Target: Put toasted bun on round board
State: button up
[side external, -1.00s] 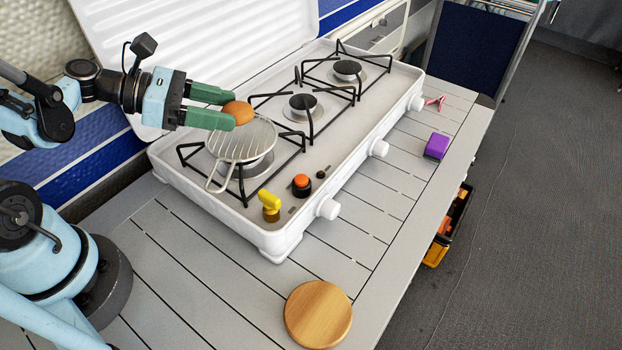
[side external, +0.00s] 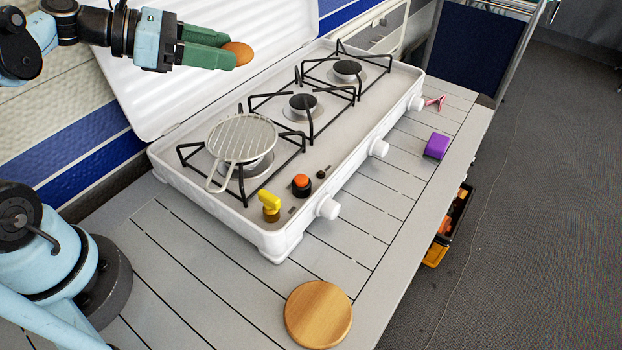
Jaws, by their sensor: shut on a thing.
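The toasted bun (side external: 238,53) is round and orange-brown. My gripper (side external: 226,50) is shut on it, with green fingers on either side. It holds the bun in the air above the back left of the stove, clear of the toasting rack. The round board (side external: 318,314) is light wood and lies flat on the grey slatted table at the front. Nothing lies on the board. My gripper is far from the board, up and to the left of it in the picture.
The white stove (side external: 283,232) has several burners with black grates and an open lid. A round wire toasting rack (side external: 241,138) sits on the nearest burner. A purple block (side external: 437,146) lies at the right. The table around the board is clear.

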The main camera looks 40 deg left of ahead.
jog(key=w+a+r+n+t+y, duration=0.2)
jog(key=w+r+n+y, duration=0.2)
jog(key=r, duration=0.3)
jog(key=m+g+h, duration=0.3)
jog(key=m+h, duration=0.2)
jog(key=m, duration=0.1)
send_over(223, 133)
notch_tip(223, 133, down, 9)
jog(key=shift+r, duration=0.15)
jog(key=shift+f, duration=4.8)
jog(key=o, duration=1)
jog(key=shift+f, duration=0.15)
